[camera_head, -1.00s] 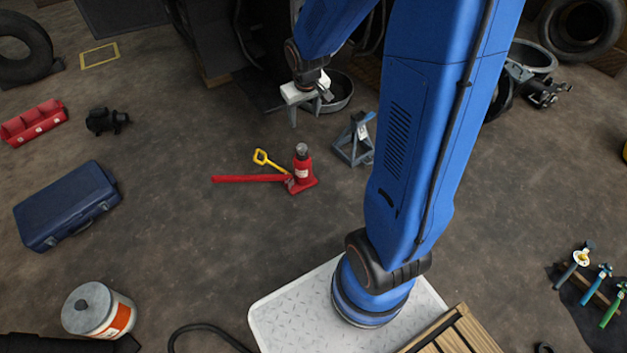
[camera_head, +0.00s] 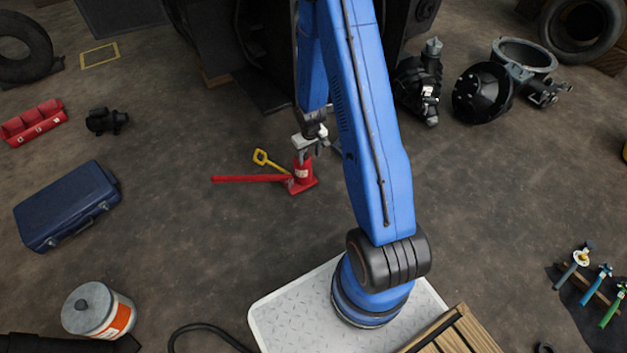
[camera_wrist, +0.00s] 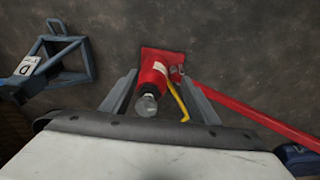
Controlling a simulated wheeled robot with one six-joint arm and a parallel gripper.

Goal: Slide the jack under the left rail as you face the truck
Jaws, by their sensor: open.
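The red bottle jack (camera_head: 301,174) stands upright on the floor in the head view. Its long red handle (camera_head: 247,179) points left, and a yellow-handled piece (camera_head: 264,158) lies beside it. My gripper (camera_head: 305,152) is over the top of the jack. In the wrist view the jack (camera_wrist: 153,80) shows between the two open fingers of my gripper (camera_wrist: 160,78), with its grey screw top toward the camera. I cannot tell whether the fingers touch it. The dark truck (camera_head: 270,55) is at the top of the head view; its left rail cannot be made out, and my arm covers part of it.
A blue-grey jack stand (camera_wrist: 68,58) is close to the jack, left in the wrist view; my arm mostly hides it in the head view. Dark machine parts (camera_head: 483,92) lie upper right.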

